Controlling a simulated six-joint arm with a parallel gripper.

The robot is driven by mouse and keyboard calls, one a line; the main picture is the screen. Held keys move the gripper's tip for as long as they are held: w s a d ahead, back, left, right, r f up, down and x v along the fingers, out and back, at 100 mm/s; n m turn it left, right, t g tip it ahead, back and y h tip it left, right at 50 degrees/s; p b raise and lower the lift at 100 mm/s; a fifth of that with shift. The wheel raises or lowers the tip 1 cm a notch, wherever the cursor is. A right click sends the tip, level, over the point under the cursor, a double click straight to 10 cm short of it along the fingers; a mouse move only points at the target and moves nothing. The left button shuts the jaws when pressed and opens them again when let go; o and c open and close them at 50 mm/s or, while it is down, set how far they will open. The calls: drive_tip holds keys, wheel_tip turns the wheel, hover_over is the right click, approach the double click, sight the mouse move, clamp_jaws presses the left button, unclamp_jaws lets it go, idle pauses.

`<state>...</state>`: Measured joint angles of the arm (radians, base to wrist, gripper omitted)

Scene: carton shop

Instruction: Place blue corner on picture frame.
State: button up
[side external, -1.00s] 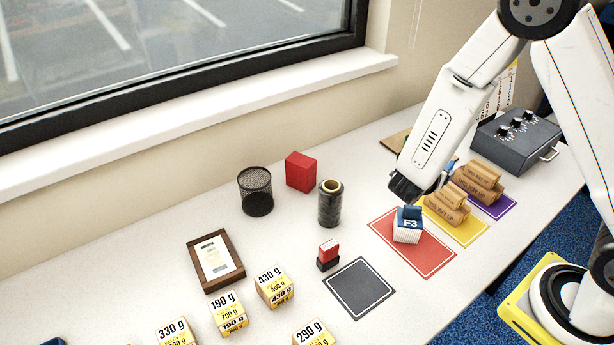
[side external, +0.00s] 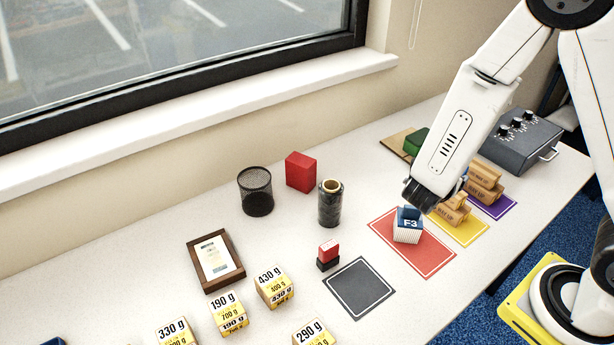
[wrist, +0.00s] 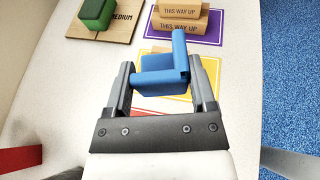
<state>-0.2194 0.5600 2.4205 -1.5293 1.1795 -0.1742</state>
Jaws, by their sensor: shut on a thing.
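In the wrist view my gripper (wrist: 162,88) is shut on the blue corner (wrist: 165,75), an angled blue piece with one wall standing up. It is held above the table near the yellow mat. The picture frame (side external: 236,275), dark brown wood around a pale certificate, lies on the table at the left, well away from my gripper. It is not in the wrist view.
A black spool (side external: 330,205), mesh cup (side external: 256,193), red-and-black stamp (side external: 328,256) and several weight-marked cartons (side external: 273,287) stand toward the frame.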

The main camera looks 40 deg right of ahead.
drive_tip(key=shift+w+a, duration=0.1)
drive_tip(key=w+a+n+t+y, duration=0.3)
drive_tip(key=a+n, duration=0.1)
drive_tip(key=a, duration=0.5)
drive_tip(key=w+a+r+n+t+y, duration=0.1)
drive_tip(key=w+a+n+t+y, duration=0.15)
drive_tip(key=a, duration=0.65)
drive_tip(key=w+a+n+t+y, duration=0.3)
drive_tip(key=a+n+t, duration=0.1)
drive_tip(key=a, duration=0.5)
drive_tip(key=s+a+r+n+y, duration=0.25)
drive_tip(key=a+n+y, duration=0.25)
drive_tip(key=a, duration=0.8)
hover_over(219, 264)
drive_tip(key=shift+t+h, duration=0.25)
drive_tip(key=shift+t, duration=0.1)
drive_tip(key=f, duration=0.6)
drive_tip(key=s+f, duration=0.1)
drive_tip(key=f, duration=0.2)
drive_tip(key=shift+d, duration=0.3)
drive_tip(key=shift+w+a+f, duration=0.2)
drive_tip(key=shift+w+f, duration=0.25)
drive_tip(key=shift+f, duration=0.05)
drive_tip(key=shift+f, duration=0.15)
